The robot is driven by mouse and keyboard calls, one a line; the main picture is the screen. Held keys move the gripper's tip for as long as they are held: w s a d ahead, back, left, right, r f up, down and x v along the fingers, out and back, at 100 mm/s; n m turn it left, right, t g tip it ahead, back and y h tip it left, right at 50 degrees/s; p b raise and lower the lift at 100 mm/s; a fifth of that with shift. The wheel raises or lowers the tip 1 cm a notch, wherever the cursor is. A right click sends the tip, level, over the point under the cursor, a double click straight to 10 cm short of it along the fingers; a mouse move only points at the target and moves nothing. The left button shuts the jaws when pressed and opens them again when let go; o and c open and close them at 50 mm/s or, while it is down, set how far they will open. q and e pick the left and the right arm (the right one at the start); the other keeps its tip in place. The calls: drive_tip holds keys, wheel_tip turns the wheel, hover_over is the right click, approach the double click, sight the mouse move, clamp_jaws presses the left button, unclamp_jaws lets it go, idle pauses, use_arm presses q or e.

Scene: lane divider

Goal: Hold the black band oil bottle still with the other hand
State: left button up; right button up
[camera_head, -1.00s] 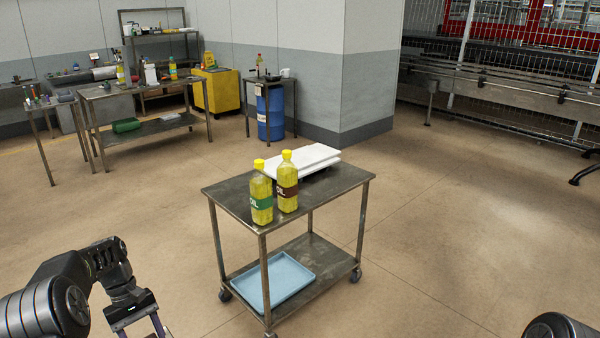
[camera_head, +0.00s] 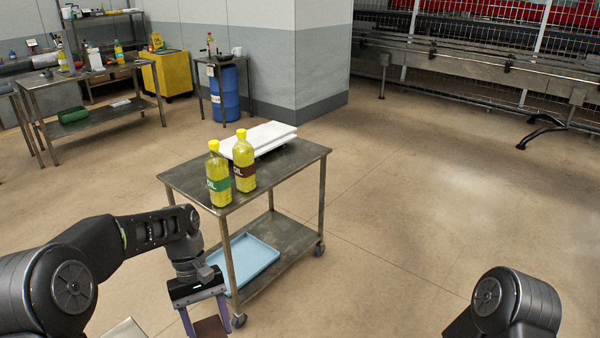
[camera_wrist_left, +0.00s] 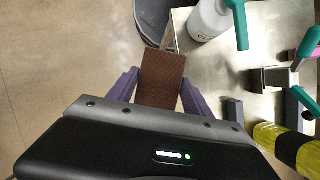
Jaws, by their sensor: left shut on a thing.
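A yellow bottle with a black band (camera_wrist_left: 266,135) shows at the lower right of the left wrist view, beside my left gripper and apart from it; part is cut off by the frame. My left gripper (camera_head: 207,315) has purple fingers and is shut on a brown flat panel (camera_wrist_left: 162,78), low at the left of the head view. My right gripper is out of view. On the cart stand a green-label oil bottle (camera_head: 219,180) and a dark brown-label oil bottle (camera_head: 244,166), both upright with yellow caps, beyond my left gripper.
The metal cart (camera_head: 300,158) also carries white flat boxes (camera_head: 262,138) on top and a blue tray (camera_head: 250,262) below. In the wrist view, a white spray bottle (camera_wrist_left: 208,20) and a grey bin (camera_wrist_left: 152,18) are close. Floor right of the cart is clear.

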use_arm(q)
drive_tip(key=shift+d, duration=0.2)
wheel_tip(320, 180, down, 12)
drive_tip(key=m+y, duration=0.2)
drive_tip(key=m, duration=0.3)
drive_tip(key=shift+w+m+g, duration=0.3)
drive_tip(key=shift+w+m, duration=0.1)
drive_tip(key=shift+w, duration=0.05)
